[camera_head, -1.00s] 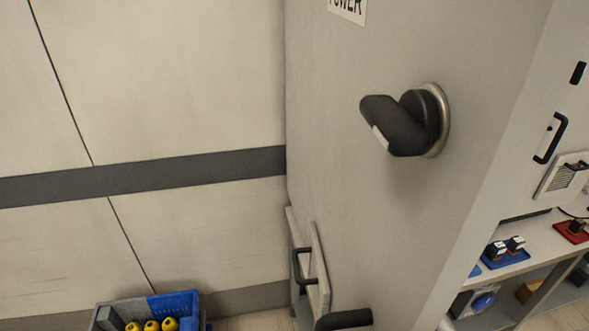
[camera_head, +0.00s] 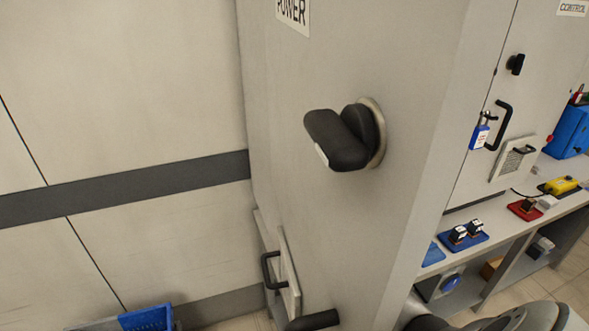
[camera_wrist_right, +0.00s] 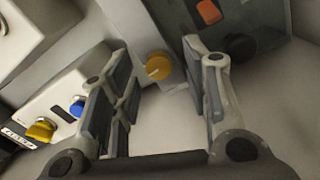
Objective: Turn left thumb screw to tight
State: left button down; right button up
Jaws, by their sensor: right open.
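I cannot make out a thumb screw for certain in either view. In the right wrist view my right gripper (camera_wrist_right: 158,58) is open, with nothing between its fingers. A round yellow-orange knob (camera_wrist_right: 158,67) with a pale line shows beyond the gap between the fingertips; I cannot tell how far off it is. A blue knob (camera_wrist_right: 77,106) and another yellow knob (camera_wrist_right: 40,130) show to the left of the fingers on a white surface. My left gripper is not in view.
A grey cabinet (camera_head: 400,90) with a black rotary handle (camera_head: 338,138) fills the middle of the head view. A bench (camera_head: 500,220) with small blue and red trays stands right. A blue padlock (camera_head: 479,133) hangs by the cabinet's front handle. A blue crate (camera_head: 147,318) is at bottom left.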

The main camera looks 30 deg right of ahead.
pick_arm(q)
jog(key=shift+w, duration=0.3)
pick_arm(e)
jog(key=shift+w, duration=0.1)
grip_shut()
jog(key=shift+m, duration=0.8)
grip_release()
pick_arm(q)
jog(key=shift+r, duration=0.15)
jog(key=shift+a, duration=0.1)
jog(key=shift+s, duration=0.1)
pick_arm(e)
jog(key=v, duration=1.2)
